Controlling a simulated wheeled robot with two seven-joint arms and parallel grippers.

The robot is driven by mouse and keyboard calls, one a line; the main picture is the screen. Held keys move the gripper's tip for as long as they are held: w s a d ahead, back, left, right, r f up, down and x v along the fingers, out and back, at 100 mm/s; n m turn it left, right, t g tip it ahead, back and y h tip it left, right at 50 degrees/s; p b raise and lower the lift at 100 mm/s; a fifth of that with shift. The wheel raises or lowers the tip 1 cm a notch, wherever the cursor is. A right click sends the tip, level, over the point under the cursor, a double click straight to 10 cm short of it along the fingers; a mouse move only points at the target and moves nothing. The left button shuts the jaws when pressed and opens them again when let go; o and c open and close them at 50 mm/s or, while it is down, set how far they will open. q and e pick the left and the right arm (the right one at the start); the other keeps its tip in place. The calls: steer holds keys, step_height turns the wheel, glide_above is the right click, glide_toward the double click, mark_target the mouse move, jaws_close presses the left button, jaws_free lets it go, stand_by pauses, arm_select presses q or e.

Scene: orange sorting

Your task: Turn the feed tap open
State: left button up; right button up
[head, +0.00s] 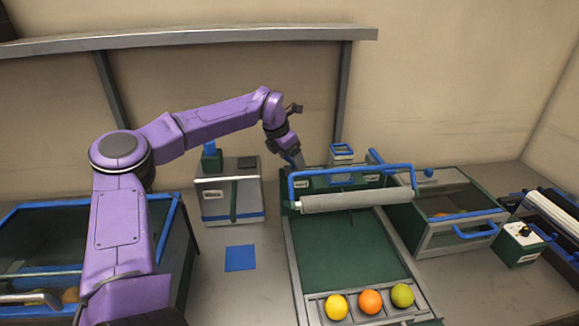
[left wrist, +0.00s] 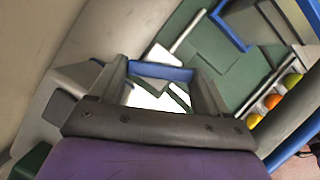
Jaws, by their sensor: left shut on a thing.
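My left gripper (head: 297,162) is at the back left corner of the green sorting tray (head: 345,240), beside the left end of a blue frame. In the left wrist view its two fingers (left wrist: 162,78) are shut around a blue bar, which I take to be the feed tap (left wrist: 160,71). A pale plate lies just beyond the bar. In the head view the gripper hides the tap, so its angle cannot be told there. My right gripper is not in view.
A grey roller (head: 355,201) spans the tray below the blue frame (head: 350,168). A yellow, an orange and a green fruit (head: 402,295) sit at the tray's front. A box (head: 230,195) stands left, a blue-handled bin (head: 460,235) right. A blue square (head: 240,258) lies on the table.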

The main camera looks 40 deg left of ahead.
arm_select(q)
steer(key=n+b, duration=0.1)
steer(key=n+y+b, duration=0.1)
steer(key=n+b, duration=0.1)
steer(key=shift+d+f+n+y+b, duration=0.2)
steer(key=shift+f+n+y+b, duration=0.1)
steer(key=shift+n, duration=0.1)
steer(key=n+y+b, duration=0.1)
steer(key=n+b, duration=0.1)
steer(key=shift+d+r+n, duration=0.1)
steer(key=shift+n, duration=0.2)
steer(key=n+g+y+b, duration=0.1)
steer(key=n+b, duration=0.1)
steer(key=n, duration=0.1)
steer(key=shift+w+r, duration=0.1)
steer(key=shift+w, duration=0.05)
steer(key=shift+r+n+g+y+b, duration=0.15)
steer(key=shift+n+g+y+b, duration=0.35)
steer(key=shift+n, duration=0.9)
steer(key=o, duration=1)
steer(key=shift+w, duration=0.1)
